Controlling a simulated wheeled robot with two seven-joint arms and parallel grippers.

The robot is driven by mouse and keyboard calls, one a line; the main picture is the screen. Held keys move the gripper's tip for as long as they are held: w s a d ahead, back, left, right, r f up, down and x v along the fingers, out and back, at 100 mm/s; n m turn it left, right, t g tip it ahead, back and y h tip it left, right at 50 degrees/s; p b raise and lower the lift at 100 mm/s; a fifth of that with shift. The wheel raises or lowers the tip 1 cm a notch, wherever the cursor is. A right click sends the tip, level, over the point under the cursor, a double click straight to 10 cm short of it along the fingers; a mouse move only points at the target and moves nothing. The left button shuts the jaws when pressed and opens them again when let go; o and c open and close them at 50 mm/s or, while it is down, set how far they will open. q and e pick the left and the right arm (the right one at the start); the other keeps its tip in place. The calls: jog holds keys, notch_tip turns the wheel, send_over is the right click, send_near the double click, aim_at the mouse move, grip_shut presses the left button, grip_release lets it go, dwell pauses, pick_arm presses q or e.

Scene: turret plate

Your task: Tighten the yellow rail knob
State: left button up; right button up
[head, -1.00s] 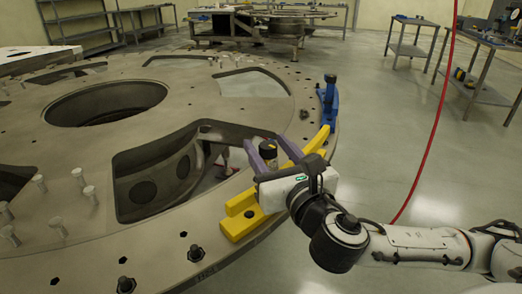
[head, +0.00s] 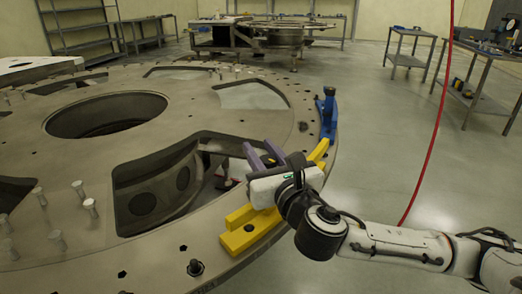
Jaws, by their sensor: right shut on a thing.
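The yellow rail (head: 243,233) lies along the right rim of the large grey turret plate (head: 75,150). Its near end shows left of my right gripper and its far end shows beyond it. My right gripper (head: 263,153) is over the middle of the rail. Its two purple fingers are close together and shut on the rail knob, which the fingers and the white gripper body largely hide. How tight the knob sits cannot be seen. My left gripper is not in view.
A blue rail piece (head: 327,118) with a dark knob stands on the rim beyond the yellow rail. Several loose bolts (head: 90,207) stand on the plate's left side. A red hose (head: 431,132) hangs at right.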

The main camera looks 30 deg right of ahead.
aim_at(276, 158)
jog(key=s+d+m+g+h+p, duration=0.1)
jog(key=m+g+h+p, duration=0.2)
jog(key=m+g+h, duration=0.1)
jog(key=s+m+g+h+p, duration=0.1)
jog(key=m+g+h+p, duration=0.2)
jog(key=m+g+h, duration=0.1)
jog(key=d+m+g+h+p, duration=0.1)
jog(key=m+g+h+p, duration=0.2)
jog(key=m+g+h, duration=0.1)
jog(key=shift+s+d+m+g+h+p, duration=0.3)
jog(key=shift+s+g+h, duration=0.1)
jog(key=shift+g+h, duration=0.25)
jog(key=m+g, duration=0.1)
jog(key=g, duration=0.1)
jog(key=s+m+g, duration=0.1)
jog(key=m+g, duration=0.1)
jog(key=g, duration=0.1)
jog(key=s+m+g, duration=0.1)
jog(key=m+g, duration=0.1)
jog(key=g, duration=0.1)
jog(key=shift+d+m+g, duration=0.1)
jog(key=shift+m+g, duration=0.2)
jog(key=shift+g, duration=0.05)
jog(key=o, duration=1)
jog(key=shift+o, duration=0.2)
jog(key=shift+r, duration=0.1)
notch_tip(276, 158, up, 10)
